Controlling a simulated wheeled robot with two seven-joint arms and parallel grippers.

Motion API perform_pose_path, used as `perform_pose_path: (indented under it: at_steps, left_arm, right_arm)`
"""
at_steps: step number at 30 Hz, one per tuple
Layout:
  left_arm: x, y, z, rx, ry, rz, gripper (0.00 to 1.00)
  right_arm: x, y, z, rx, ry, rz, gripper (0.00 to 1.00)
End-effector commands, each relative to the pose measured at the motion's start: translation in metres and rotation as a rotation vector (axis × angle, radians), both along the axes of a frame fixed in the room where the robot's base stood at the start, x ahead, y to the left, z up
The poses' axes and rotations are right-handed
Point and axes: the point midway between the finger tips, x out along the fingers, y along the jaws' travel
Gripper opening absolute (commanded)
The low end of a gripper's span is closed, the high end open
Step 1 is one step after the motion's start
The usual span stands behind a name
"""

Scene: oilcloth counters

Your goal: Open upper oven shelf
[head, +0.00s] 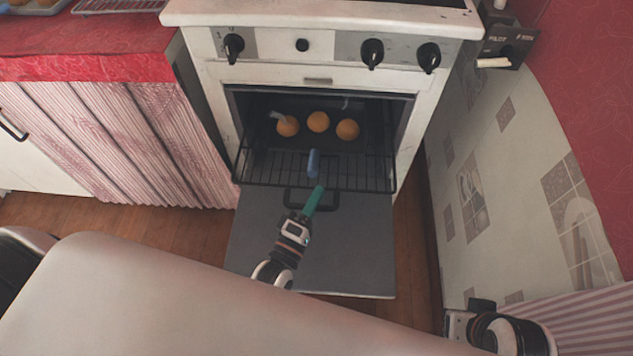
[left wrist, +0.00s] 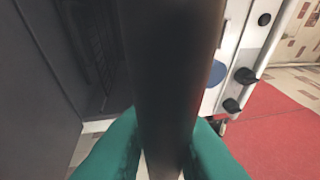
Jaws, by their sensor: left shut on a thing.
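The oven (head: 208,75) has its dark door (head: 345,250) folded down. A black wire shelf (head: 360,172) sits in the oven, its front edge reaching out over the door. Three round orange-brown items (head: 318,122) are in the oven, toward the back. A dark handle (head: 288,198) shows just below the shelf's front edge. My left gripper (head: 314,199) has teal fingers at this handle. In the left wrist view the fingers (left wrist: 165,150) close on either side of a thick dark bar (left wrist: 172,70). My right arm's end shows at the bottom right; its fingers are hidden.
A small blue upright piece (head: 313,163) stands at the shelf's front, just beyond my fingers. A red counter (head: 90,45) with a pleated curtain is on the left. A tiled wall (head: 520,180) bounds the right. Wooden floor (head: 160,228) shows beside the door.

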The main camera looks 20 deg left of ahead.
Motion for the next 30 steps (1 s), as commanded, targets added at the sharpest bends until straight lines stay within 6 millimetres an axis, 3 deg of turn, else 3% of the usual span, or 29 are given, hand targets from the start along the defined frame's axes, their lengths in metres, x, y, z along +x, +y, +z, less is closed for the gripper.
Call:
perform_pose_path:
  at_steps: [18, 19, 22, 30]
  left_arm:
    - [-0.0099, -0.0019, 0.0051, 0.001, -0.017, 0.001, 0.0]
    - [-0.0099, -0.0018, 0.0051, 0.001, -0.017, 0.001, 0.21]
    - [-0.0099, -0.002, 0.0045, 0.0, -0.015, 0.001, 0.36]
    - [-0.0113, -0.0023, 0.002, 0.0, -0.008, 0.001, 0.36]
  right_arm:
    - [-0.0023, -0.0007, 0.0038, -0.003, 0.012, -0.001, 0.0]
    - [-0.0023, -0.0007, 0.0037, -0.003, 0.012, -0.001, 0.0]
    - [-0.0023, -0.0007, 0.0037, -0.003, 0.012, -0.001, 0.0]
    - [-0.0023, -0.0006, 0.0037, -0.002, 0.011, 0.0, 0.0]
